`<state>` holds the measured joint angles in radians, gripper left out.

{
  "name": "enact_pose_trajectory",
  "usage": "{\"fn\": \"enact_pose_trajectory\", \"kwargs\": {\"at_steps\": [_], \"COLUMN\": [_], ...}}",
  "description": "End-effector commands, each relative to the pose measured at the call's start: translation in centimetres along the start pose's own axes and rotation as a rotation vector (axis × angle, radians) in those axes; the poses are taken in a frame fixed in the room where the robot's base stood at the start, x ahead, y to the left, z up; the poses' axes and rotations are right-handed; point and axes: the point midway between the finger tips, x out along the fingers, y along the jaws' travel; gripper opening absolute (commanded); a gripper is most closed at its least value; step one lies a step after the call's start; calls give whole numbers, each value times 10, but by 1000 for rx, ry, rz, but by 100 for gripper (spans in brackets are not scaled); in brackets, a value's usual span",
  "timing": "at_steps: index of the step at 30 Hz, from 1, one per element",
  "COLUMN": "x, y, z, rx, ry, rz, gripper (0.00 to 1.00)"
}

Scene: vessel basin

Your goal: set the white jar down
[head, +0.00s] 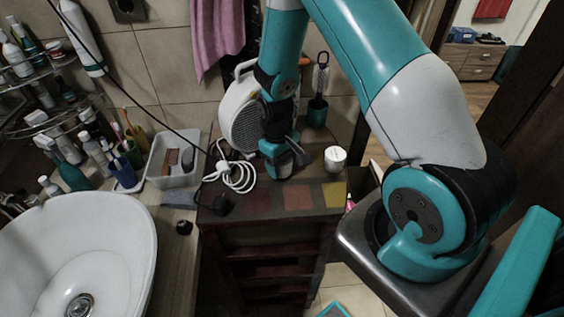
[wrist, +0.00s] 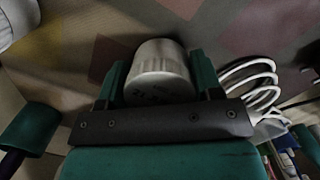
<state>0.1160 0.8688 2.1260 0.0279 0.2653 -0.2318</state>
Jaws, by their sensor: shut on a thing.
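My gripper (head: 282,165) is low over the patterned top of the dark wooden cabinet (head: 299,197). In the wrist view my gripper (wrist: 160,88) is shut on a white jar (wrist: 158,66), a short round jar with a ribbed side between the two teal fingers. In the head view my gripper hides this jar. I cannot tell whether its base touches the cabinet top.
Another white round container (head: 335,159) stands right of my gripper. The front cabinet top is clear.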

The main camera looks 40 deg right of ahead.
Motion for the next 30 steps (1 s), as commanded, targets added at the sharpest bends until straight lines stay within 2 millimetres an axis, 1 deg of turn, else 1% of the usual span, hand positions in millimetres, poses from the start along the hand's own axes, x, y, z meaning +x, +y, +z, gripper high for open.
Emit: {"fn": "enact_pose_trajectory", "kwargs": {"at_steps": [2,9,13,14,15,16,17,24,28,30], "x": [4,5,9,8,8,8,8,7,1,-7], "y": [0,0,0,0,0,0,0,0,0,0], "z": [0,-1,-1,-1,-1,-1,-1,-1,-1,-2], "rx": [0,1,1,1,1,1,1,1,1,1], "ry": [0,2,1,2,1,1,1,1,3,6], "rz": [0,0,0,0,0,0,0,0,1,1], "gripper": [35,35,35,66,76,82,85,85,85,85]}}
